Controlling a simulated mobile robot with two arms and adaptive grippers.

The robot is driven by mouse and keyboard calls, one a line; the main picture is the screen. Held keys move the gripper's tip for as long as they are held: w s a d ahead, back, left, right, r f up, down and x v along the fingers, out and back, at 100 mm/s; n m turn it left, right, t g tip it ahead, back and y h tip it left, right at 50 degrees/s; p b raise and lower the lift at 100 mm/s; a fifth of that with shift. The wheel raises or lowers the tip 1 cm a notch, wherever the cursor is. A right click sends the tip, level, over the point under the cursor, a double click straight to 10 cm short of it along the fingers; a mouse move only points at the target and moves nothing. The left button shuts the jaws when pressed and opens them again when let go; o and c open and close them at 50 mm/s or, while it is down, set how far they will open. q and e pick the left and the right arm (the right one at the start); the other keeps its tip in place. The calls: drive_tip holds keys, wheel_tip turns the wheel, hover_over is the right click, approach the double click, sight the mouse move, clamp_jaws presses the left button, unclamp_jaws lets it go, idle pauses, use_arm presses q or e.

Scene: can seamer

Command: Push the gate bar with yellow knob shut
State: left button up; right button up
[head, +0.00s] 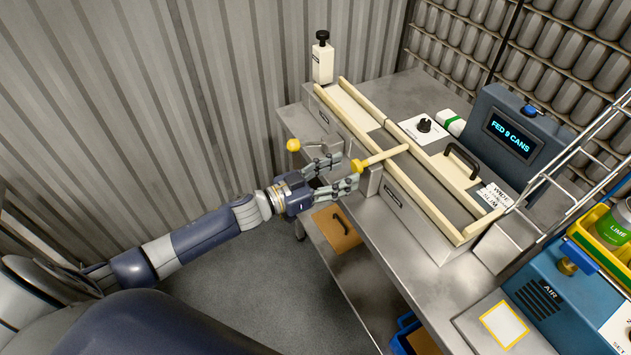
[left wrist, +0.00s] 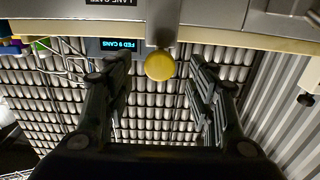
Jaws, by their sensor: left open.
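The gate bar (head: 385,156) is a cream-coloured bar lying across the lane of the long cream-railed machine. Its yellow knob (head: 357,165) sticks out past the near rail, toward my left gripper. My left gripper (head: 342,173) is open, its fingers pointing at the machine's side, close to the knob. In the left wrist view the yellow knob (left wrist: 160,66) sits between the two spread fingers, near the top middle; contact cannot be made out. A second yellow knob (head: 293,145) shows beyond the gripper, at the machine's side. My right gripper is not in view.
A white bottle (head: 322,60) stands at the machine's far end. A blue-grey display (head: 510,140) reads "FED 9 CANS". A black handle (head: 462,160) and a dial (head: 424,125) sit on top. A blue unit (head: 550,295) stands at the right. Open floor lies left of the bench.

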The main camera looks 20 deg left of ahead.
use_arm(q)
drive_tip(key=v, duration=0.9)
drive_tip(key=a+f+n+y, duration=0.2)
drive_tip(key=a+f+y, duration=0.1)
drive_tip(key=f, duration=0.5)
drive_tip(key=a+f+n+y, duration=0.1)
drive_tip(key=a+f+y, duration=0.25)
drive_tip(key=f, duration=0.45)
drive_tip(key=s+a+f+n+g+y, duration=0.15)
drive_tip(key=s+f, duration=0.25)
drive_tip(key=f, duration=0.4)
drive_tip(key=s+a+f+n+g+y, duration=0.1)
drive_tip(key=s+a+f+g+y, duration=0.1)
drive_tip(key=s+f, duration=0.5)
drive_tip(key=s+d+f+g+y+b, duration=0.15)
drive_tip(key=s+f+g, duration=0.25)
drive_tip(key=s+f, duration=0.95)
drive_tip(key=s+d+f+g, duration=0.2)
drive_tip(key=s+d+f, duration=0.2)
drive_tip(key=s, duration=0.5)
drive_tip(key=s+d+f+g, duration=0.3)
drive_tip(key=s+d+f, duration=0.1)
drive_tip(key=s, duration=0.5)
drive_tip(key=shift+s+d+f+g, duration=0.25)
drive_tip(key=shift+f+g, duration=0.1)
drive_tip(key=shift+f, duration=0.1)
